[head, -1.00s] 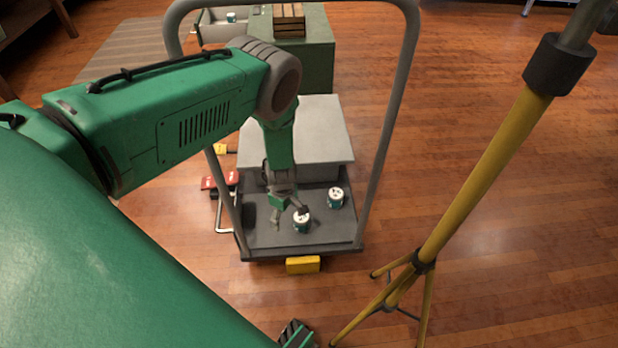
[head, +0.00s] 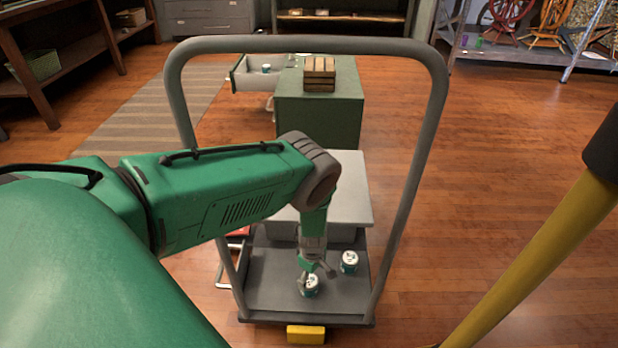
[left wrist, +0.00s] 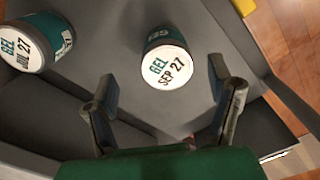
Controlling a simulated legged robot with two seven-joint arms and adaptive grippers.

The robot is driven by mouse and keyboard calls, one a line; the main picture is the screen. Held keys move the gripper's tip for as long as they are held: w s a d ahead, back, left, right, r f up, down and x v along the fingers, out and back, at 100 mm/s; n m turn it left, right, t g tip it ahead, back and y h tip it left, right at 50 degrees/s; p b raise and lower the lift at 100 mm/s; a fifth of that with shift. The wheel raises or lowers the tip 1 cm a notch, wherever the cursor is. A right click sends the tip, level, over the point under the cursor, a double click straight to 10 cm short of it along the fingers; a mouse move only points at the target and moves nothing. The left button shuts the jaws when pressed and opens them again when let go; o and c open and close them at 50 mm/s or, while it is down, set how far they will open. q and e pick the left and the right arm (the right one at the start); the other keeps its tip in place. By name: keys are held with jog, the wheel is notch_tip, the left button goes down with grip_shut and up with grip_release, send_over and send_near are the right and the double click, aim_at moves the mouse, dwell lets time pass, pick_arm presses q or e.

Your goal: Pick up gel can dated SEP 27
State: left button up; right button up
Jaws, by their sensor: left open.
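The gel can dated SEP 27 (left wrist: 168,62) stands on the cart's grey deck in the left wrist view. It has a white lid and a teal body, and it also shows in the head view (head: 311,286). A second gel can (left wrist: 36,42) stands to its left in the wrist view; its lid reads a date ending in "UL 27". That can shows in the head view (head: 349,262) too. My left gripper (left wrist: 164,90) is open, with its fingers on either side of the near edge of the SEP 27 can, not closed on it. My right gripper is not in view.
The cart (head: 262,292) has a tall grey handle frame (head: 420,150) around my arm and a pale grey box (head: 347,190) on its deck. A green cabinet (head: 335,112) with an open drawer stands behind. A yellow pole (head: 540,265) rises at right.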

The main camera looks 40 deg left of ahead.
aim_at(309, 280)
pick_arm(q)
jog(key=f, duration=0.1)
jog(key=f+b, duration=0.1)
jog(key=f, duration=0.1)
jog(key=f+b, duration=0.1)
jog(key=shift+s+a+f, duration=0.2)
jog(key=shift+s+f, duration=0.15)
jog(key=shift+a+f, duration=0.15)
jog(key=shift+f, duration=0.05)
jog(key=shift+a, duration=0.1)
jog(key=shift+r, duration=0.1)
jog(key=c, duration=1.1)
jog(key=shift+d+r, duration=0.1)
jog(key=shift+d, duration=0.15)
jog(key=shift+c, duration=1.3)
jog(key=shift+a, duration=0.1)
